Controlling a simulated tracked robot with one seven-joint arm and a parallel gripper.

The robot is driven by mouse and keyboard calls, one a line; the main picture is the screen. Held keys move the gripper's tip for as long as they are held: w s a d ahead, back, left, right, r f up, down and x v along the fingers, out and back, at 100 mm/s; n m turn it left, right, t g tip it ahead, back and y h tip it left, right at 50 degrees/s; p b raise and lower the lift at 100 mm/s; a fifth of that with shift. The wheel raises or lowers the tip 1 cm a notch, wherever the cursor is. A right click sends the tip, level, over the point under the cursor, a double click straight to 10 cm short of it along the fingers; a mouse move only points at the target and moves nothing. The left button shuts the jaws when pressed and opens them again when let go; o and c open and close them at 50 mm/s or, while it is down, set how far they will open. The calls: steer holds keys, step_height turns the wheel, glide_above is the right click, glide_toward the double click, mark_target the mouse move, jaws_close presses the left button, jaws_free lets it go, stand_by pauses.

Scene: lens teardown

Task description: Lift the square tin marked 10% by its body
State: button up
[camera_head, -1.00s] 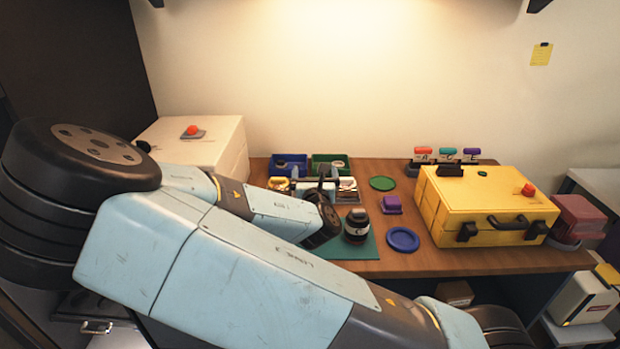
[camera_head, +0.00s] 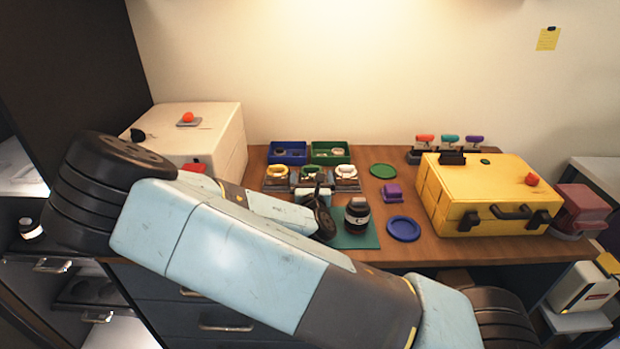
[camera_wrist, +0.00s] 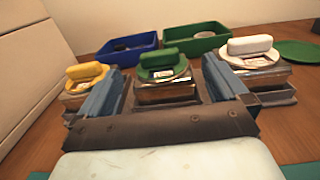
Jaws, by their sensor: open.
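Three square tins stand in a row, each with a handled round lid on top. The left one (camera_wrist: 75,101) has a yellow lid, the middle one (camera_wrist: 165,93) a green lid and the right one (camera_wrist: 262,80) a white lid. Their labels are too small to read, so I cannot tell which is marked 10%. My gripper (camera_wrist: 162,72) is open in the wrist view, its two blue-padded fingers on either side of the middle tin. I cannot tell whether they touch it. The tins also show in the head view, the middle one (camera_head: 313,174) partly hidden by my gripper.
Behind the tins are a blue tray (camera_head: 288,160) and a green tray (camera_head: 346,161). A dark jar (camera_head: 357,217) stands on the green mat (camera_head: 369,239) in front. A purple block (camera_head: 391,193), blue disc (camera_head: 404,229) and yellow case (camera_head: 446,207) are to the right.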

mark_target(312, 171)
steer(key=w, duration=0.5)
steer(key=shift+w, duration=0.4)
steer(key=c, duration=1)
steer(key=shift+d+r, duration=0.1)
